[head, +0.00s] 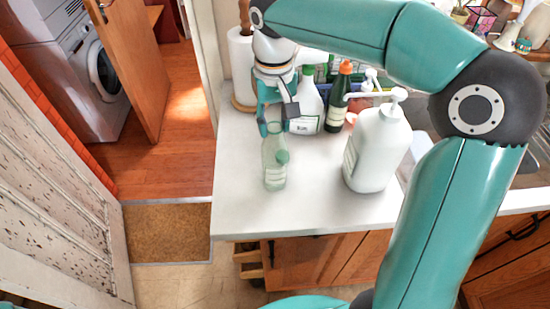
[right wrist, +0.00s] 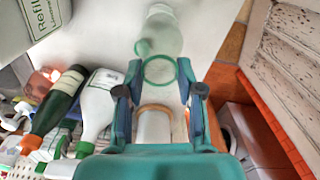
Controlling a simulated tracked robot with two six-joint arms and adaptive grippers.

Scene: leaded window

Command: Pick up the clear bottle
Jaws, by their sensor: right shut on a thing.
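The clear bottle (head: 273,172), pale green and see-through with a green part on its side, is over the front left of the white counter. My right gripper (head: 277,124) is shut on it from the side toward the wall. In the right wrist view, the clear bottle (right wrist: 165,35) extends away from between the fingertips of my right gripper (right wrist: 160,75), with a green ring near the tips. I cannot tell whether the bottle touches the counter. My left gripper is not in view.
A large white pump bottle (head: 374,150) stands to the right. A white bottle (head: 307,108) and a dark green bottle (head: 337,100) stand close beside my gripper. A paper roll (head: 241,60) is behind it. The counter's left edge (head: 214,170) is near; the front counter is clear.

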